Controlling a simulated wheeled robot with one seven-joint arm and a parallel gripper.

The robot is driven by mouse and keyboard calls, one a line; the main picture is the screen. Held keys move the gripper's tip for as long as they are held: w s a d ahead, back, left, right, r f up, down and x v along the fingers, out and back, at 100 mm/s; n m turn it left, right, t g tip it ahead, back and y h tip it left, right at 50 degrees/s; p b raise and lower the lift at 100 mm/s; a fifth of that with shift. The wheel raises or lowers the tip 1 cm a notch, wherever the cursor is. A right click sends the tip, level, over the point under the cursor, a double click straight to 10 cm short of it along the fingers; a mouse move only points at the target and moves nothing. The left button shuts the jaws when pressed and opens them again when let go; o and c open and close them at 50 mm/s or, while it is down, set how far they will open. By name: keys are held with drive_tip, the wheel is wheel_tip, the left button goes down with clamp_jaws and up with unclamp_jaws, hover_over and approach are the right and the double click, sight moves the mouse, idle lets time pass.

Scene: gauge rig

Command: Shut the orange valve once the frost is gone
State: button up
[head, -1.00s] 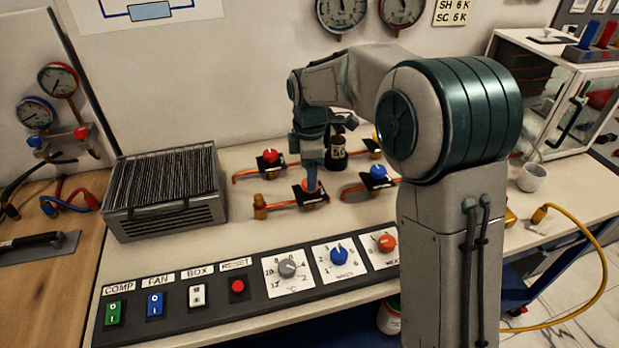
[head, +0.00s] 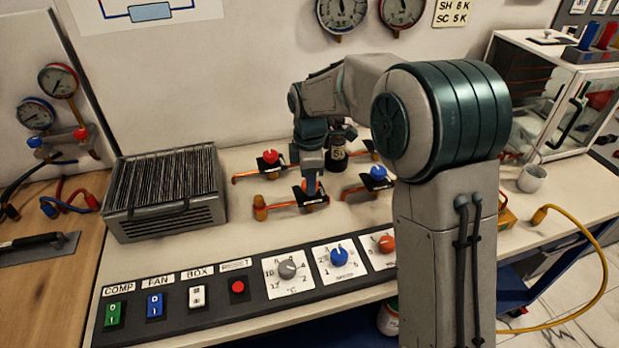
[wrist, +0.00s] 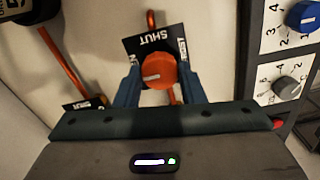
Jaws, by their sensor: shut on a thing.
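The orange valve (wrist: 158,72) is a round knob on a black plate (wrist: 150,43) marked SHUT at its top edge in the wrist view. Its white pointer mark lies toward the left of the picture, not toward SHUT. My gripper (wrist: 160,85) has one finger on each side of the knob and is shut on it. In the head view my gripper (head: 312,182) comes down from above and hides most of the knob. I cannot make out frost on anything in these frames.
A red valve (head: 270,157) and a blue valve (head: 378,173) stand close by on copper pipes. A dark cylinder (head: 338,155) stands behind my gripper. A finned block (head: 165,205) is at left, a switch panel (head: 215,300) in front, a glass-fronted case (head: 555,100) at right.

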drive_tip(key=m, duration=0.4)
drive_tip(key=shift+m+p, duration=0.3)
drive_tip(key=shift+p, duration=0.05)
drive_tip(key=m, duration=0.4)
drive_tip(key=shift+m, duration=0.3)
drive_tip(key=m, duration=0.4)
drive_tip(key=shift+p, duration=0.35)
drive_tip(key=shift+m, duration=2.2)
drive_tip(key=o, duration=1)
drive_tip(key=shift+r, duration=0.15)
